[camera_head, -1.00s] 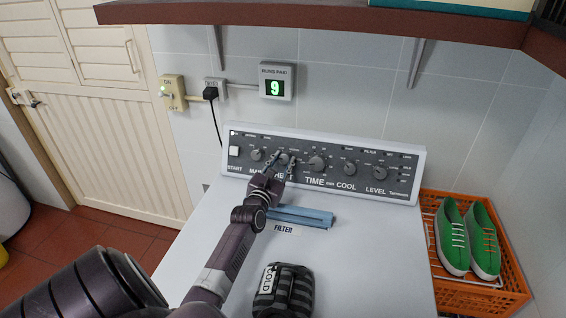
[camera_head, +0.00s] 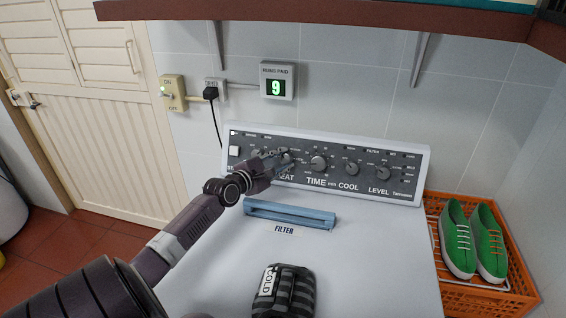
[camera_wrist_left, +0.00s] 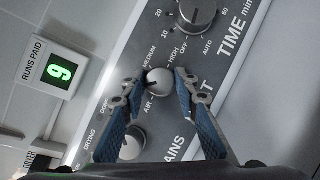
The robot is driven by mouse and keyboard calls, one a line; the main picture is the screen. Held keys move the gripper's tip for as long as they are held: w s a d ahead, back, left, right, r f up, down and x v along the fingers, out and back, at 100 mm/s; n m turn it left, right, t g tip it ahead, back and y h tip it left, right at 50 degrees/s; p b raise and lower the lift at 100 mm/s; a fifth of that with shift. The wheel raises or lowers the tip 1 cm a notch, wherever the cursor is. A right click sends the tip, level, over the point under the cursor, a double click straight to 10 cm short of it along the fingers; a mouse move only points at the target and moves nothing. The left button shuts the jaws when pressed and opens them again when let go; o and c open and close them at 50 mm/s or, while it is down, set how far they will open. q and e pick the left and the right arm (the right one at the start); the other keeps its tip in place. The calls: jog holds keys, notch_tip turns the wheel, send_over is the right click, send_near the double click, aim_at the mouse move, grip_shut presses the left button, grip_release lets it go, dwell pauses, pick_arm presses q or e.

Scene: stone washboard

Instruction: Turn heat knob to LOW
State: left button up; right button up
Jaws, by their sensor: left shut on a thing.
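The heat knob (camera_wrist_left: 158,83) is a small round grey knob on the dark control panel, with MEDIUM, HIGH and AIR printed around it. A short pale mark shows on its face; I see no readable LOW label. My left gripper (camera_wrist_left: 156,86) has its blue-padded fingers on opposite sides of the knob and is shut on it. In the head view my left gripper (camera_head: 278,162) reaches the panel from the left, above the HEAT label, and largely covers the knob. My right gripper is not in view.
The time knob (camera_head: 318,163) is close to the right of the gripper. A blue filter handle (camera_head: 290,214) lies below the wrist. A dark striped bundle labelled COLD (camera_head: 285,292) sits on the white top. An orange crate (camera_head: 480,300) with green shoes stands at right.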

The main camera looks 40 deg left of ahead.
pick_arm(q)
jog(key=shift+m+g+h, duration=0.3)
jog(key=shift+m, duration=0.7)
jog(key=shift+f, duration=0.1)
jog(key=o, duration=1.1)
jog(key=shift+o, duration=0.2)
jog(key=shift+s, duration=0.1)
jog(key=v, duration=1.2)
jog(key=shift+r, duration=0.2)
